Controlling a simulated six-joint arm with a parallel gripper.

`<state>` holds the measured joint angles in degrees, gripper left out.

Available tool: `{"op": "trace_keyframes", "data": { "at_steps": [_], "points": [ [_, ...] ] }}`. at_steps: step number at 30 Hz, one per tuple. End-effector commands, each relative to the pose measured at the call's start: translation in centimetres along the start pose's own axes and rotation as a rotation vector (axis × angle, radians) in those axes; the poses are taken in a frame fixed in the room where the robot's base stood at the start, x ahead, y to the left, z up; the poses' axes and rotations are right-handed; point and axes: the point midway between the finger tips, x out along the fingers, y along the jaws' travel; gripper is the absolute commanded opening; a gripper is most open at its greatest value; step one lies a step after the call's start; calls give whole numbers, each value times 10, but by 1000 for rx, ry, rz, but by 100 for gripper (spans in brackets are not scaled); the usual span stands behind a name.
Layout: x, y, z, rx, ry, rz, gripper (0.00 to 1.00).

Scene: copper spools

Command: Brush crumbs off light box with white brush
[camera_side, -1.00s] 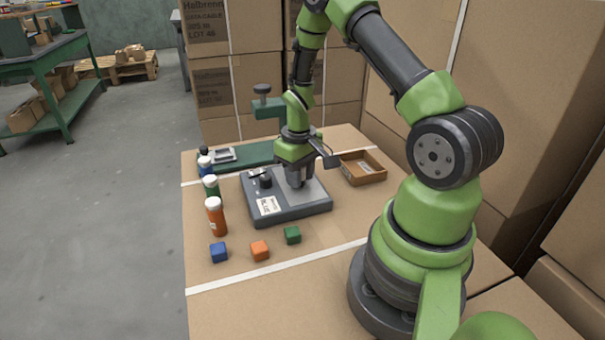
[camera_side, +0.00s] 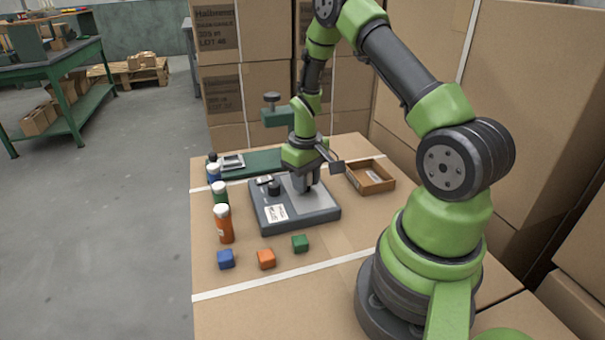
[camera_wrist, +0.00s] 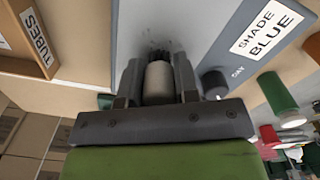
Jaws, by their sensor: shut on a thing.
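The light box (camera_side: 322,212) is a flat grey box with a pale top panel and a dark knob. It stands on the cardboard-covered table, and its "SHADE BLUE" label shows in the wrist view (camera_wrist: 265,25). My gripper (camera_wrist: 158,75) is shut on the white brush (camera_wrist: 158,84), a cream-white handle with dark bristles pointing at the panel. Small dark crumbs (camera_wrist: 155,44) lie on the panel around the bristle tips. I cannot tell whether the bristles touch it. In the side view my gripper (camera_side: 306,186) is over the panel's right part and hides the brush.
An open cardboard tray (camera_side: 370,178) marked "TUBES" sits right of the box. Capped bottles, including an orange one (camera_side: 223,227), stand along the left edge. Blue (camera_side: 226,259), orange (camera_side: 266,259) and green (camera_side: 300,243) cubes lie in front.

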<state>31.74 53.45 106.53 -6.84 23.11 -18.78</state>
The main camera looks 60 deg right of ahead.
Motion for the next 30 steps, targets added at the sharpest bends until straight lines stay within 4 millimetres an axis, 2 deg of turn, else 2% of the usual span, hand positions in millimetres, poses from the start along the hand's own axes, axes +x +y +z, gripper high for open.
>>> {"op": "trace_keyframes", "data": {
  "at_steps": [12, 14, 17, 30],
  "points": [
    [0, -18, 35, 0, -4, 0, 7],
    [-5, -17, 32, 1, 2, 1, 7],
    [-30, -16, 32, 1, 9, 2, 7],
    [-66, -16, 32, 1, 4, 1, 7]
  ]
}}
